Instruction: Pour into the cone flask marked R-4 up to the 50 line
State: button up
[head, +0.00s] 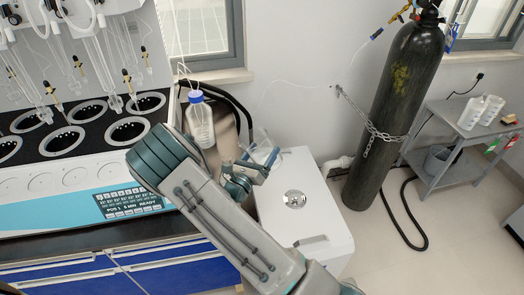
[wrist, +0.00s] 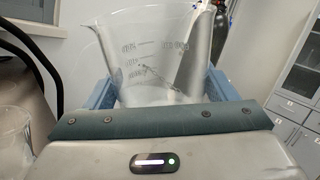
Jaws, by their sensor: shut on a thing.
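My gripper (head: 260,160) is at the end of my arm, above the gap between the bench and a white box. In the wrist view its blue fingers (wrist: 160,90) are shut on a clear graduated beaker (wrist: 150,55), one finger on each side. The beaker also shows small in the head view (head: 263,148). It has printed lines and numbers, too faint to read surely. A pale patch shows low in it; I cannot tell whether that is liquid. I cannot make out a cone flask marked R-4 in either view.
A blue-capped clear bottle (head: 200,122) with tubing stands left of my gripper. The multi-well distiller (head: 75,190) with glassware fills the left. A white box (head: 310,215) is at right. A chained black gas cylinder (head: 392,115) and grey cart (head: 455,125) stand farther right.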

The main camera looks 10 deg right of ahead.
jog(key=m, duration=0.1)
jog(key=a+f+m+g, duration=0.1)
jog(key=shift+w+f+m+g+y, duration=0.1)
jog(key=shift+f+m+g+y, duration=0.2)
jog(key=shift+m, duration=0.1)
jog(key=shift+w+a+f+m+g+y+b, duration=0.1)
jog(key=shift+a+f+m+g+y+b, duration=0.15)
jog(key=shift+m, duration=0.25)
jog(key=shift+a+f+m+g+y+b, duration=0.1)
jog(key=shift+a+f+m+g+b, duration=0.1)
jog(key=shift+a+m+g, duration=0.25)
jog(key=shift+d, duration=0.2)
jog(key=s+d+f+n+t+y, duration=0.2)
jog(key=t+y, duration=0.1)
jog(key=shift+s+d+f+n, duration=0.25)
jog(key=shift+f+n, duration=0.05)
jog(key=shift+n, duration=0.05)
jog(key=shift+s+d+f+n+t+y, duration=0.25)
jog(key=shift+s+f+n+t+y, duration=0.15)
jog(key=shift+s+f+n+y, duration=0.25)
jog(key=shift+w+r, duration=0.1)
jog(key=shift+r, duration=0.05)
